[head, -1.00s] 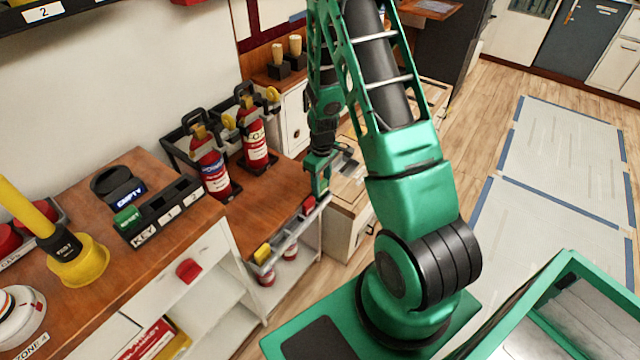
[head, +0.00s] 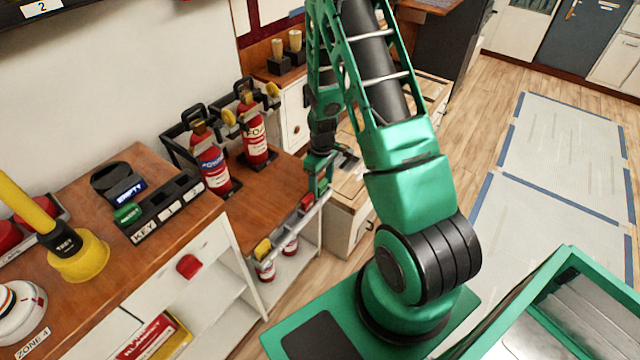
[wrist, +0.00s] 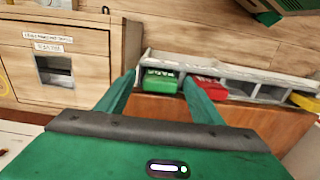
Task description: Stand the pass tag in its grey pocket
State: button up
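A grey pocket rack (wrist: 232,72) runs along the front edge of the low wooden shelf. A green tag with small white lettering (wrist: 160,81), probably the pass tag, is at one of its pockets in the wrist view; the lettering is too small to read. My gripper (wrist: 159,78) has its two fingers apart, one on each side of the green tag, with gaps visible beside it. I cannot tell how deep the tag sits. In the head view my gripper (head: 318,182) is at the rack's far end, and the green tag cannot be made out there.
Two fire extinguishers (head: 212,163) (head: 254,136) stand behind the rack. A wooden cabinet (wrist: 54,62) is at the left.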

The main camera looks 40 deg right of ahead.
notch_tip(320, 180, up, 11)
dwell(0.8)
dwell(0.5)
jog(key=s+r+m, duration=0.7)
jog(key=s+r, duration=1.2)
jog(key=r, duration=0.1)
jog(key=s+a+r+m, duration=0.1)
jog(key=s+r+m, duration=0.2)
jog(key=s, duration=0.6)
jog(key=shift+s+a+r, duration=0.15)
jog(key=shift+s+a, duration=0.05)
jog(key=shift+s, duration=0.05)
